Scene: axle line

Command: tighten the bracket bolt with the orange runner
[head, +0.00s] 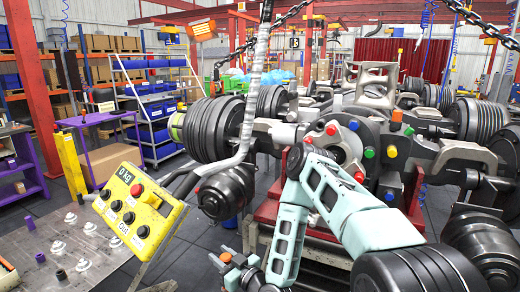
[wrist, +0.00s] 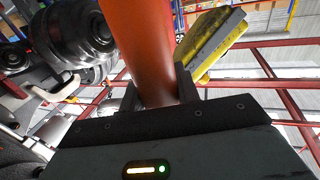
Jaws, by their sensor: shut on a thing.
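The orange runner (wrist: 145,50) is a thick orange cylinder in the wrist view. My gripper (wrist: 156,94) is shut around it, with dark fingers on both sides. The runner points up and away from the palm, and its far end is outside the wrist view. In the head view my gripper (head: 232,268) is low at the bottom centre, in front of the axle assembly (head: 330,150), and only a small orange part shows there. I cannot tell which bolt is the bracket bolt; the assembly carries several red, blue, green and orange caps.
A yellow control box (head: 140,208) hangs left of my gripper. A metal plate (head: 75,262) with several bolts lies at the front left. Chains and a grey cable (head: 255,80) hang over the assembly. A blue-bin rack (head: 150,105) stands behind.

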